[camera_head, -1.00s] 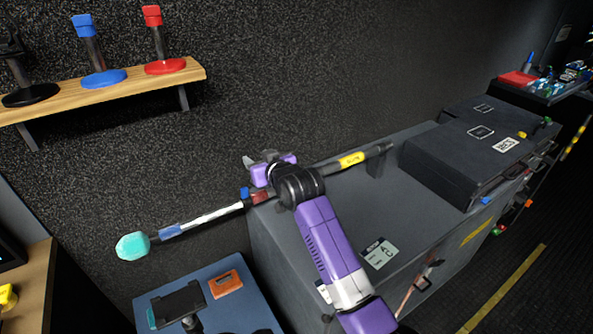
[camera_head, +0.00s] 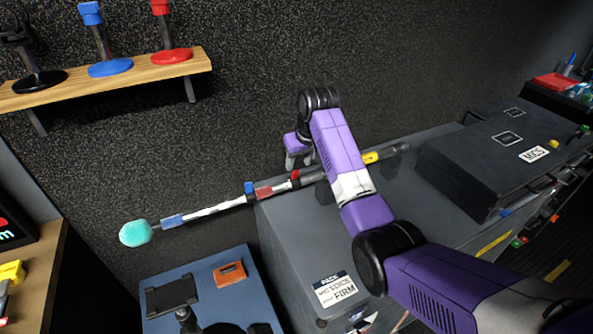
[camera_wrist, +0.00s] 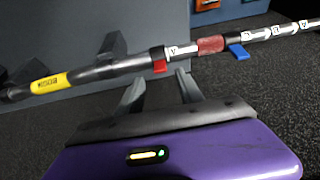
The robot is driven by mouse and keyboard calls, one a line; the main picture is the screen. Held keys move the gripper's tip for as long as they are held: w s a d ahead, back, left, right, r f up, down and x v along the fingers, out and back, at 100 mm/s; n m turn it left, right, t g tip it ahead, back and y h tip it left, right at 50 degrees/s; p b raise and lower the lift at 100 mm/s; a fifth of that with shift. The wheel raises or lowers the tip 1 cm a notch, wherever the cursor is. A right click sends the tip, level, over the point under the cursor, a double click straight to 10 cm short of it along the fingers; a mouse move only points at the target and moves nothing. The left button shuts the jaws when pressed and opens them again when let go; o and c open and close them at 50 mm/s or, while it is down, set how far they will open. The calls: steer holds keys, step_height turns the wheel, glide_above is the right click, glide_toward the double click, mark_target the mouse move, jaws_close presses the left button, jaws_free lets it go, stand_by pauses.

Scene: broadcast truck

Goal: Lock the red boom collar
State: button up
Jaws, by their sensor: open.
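The boom pole lies across the top of the grey case, with a teal foam-covered end (camera_head: 135,233) sticking out to the left. The red boom collar tab (camera_head: 295,175) is on the pole, beside my gripper; in the wrist view the red tab (camera_wrist: 160,66) juts off a black collar, just beyond my fingertips. A blue collar tab (camera_head: 249,187) is farther toward the foam end and also shows in the wrist view (camera_wrist: 238,51). My gripper (camera_head: 297,160) points down by the pole. In the wrist view its two fingers (camera_wrist: 160,86) are apart and empty.
The grey case (camera_head: 300,240) bears the pole on dark supports, and a black MICS case (camera_head: 500,150) stands to the right. A wooden shelf (camera_head: 120,80) with red, blue and black stands is upper left. A blue-topped cart (camera_head: 205,300) is in front.

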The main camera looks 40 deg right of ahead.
mark_target(296, 170)
steer(key=shift+x, duration=3.1)
jaws_close()
